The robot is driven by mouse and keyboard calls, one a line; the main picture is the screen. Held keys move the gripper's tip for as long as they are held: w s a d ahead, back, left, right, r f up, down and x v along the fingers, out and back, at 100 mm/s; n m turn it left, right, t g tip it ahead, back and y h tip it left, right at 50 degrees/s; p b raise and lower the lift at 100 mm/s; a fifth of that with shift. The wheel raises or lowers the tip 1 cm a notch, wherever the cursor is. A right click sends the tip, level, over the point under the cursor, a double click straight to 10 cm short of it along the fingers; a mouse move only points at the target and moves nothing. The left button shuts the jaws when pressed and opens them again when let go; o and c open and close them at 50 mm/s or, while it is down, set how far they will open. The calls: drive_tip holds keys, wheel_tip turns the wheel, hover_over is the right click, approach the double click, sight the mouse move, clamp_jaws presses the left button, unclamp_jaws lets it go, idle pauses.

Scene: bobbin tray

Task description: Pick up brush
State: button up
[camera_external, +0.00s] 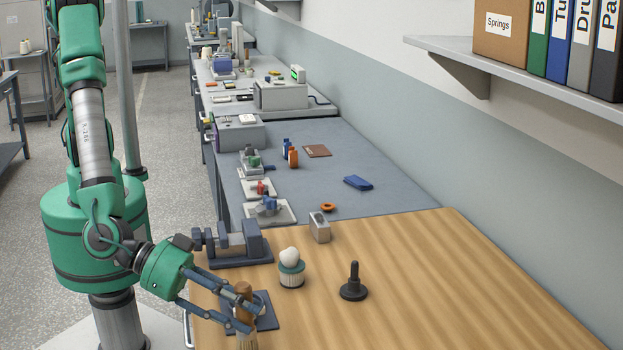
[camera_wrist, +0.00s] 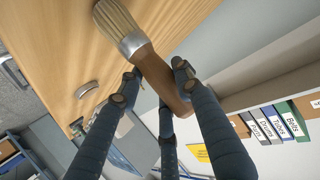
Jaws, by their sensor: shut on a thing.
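The brush (camera_external: 243,290) has a brown wooden handle and pale bristles. In the external view it stands roughly upright with its bristles down, at the near left part of the wooden bench, partly hidden by my fingers. Whether the bristles touch the bench is unclear. My gripper (camera_external: 241,312) reaches in from the left and is shut on the handle. In the wrist view the brush (camera_wrist: 118,22) shows its bristles and metal ferrule at the top, and its handle runs between the fingers of my gripper (camera_wrist: 155,88).
A dark square pad (camera_external: 268,320) lies beside the brush. A vise (camera_external: 232,246), a ribbed pot (camera_external: 291,275) with a white rounded top, a black stand (camera_external: 353,289) and a grey metal block (camera_external: 320,230) stand behind. The right side of the wooden bench (camera_external: 450,285) is clear.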

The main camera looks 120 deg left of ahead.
sight(235, 289)
drive_tip(key=shift+r+p, duration=0.35)
drive_tip(key=shift+r, duration=0.45)
wheel_tip(235, 289, up, 2)
drive_tip(key=shift+r+p, duration=0.2)
drive_tip(key=shift+p, duration=0.25)
drive_tip(key=s+a+p, duration=0.1)
drive_tip(key=s+a, duration=0.1)
drive_tip(key=s, duration=0.5)
drive_tip(key=s+a+r+p, duration=0.1)
drive_tip(key=s+a, duration=0.2)
drive_tip(key=s, duration=0.5)
drive_tip(key=shift+a, duration=0.1)
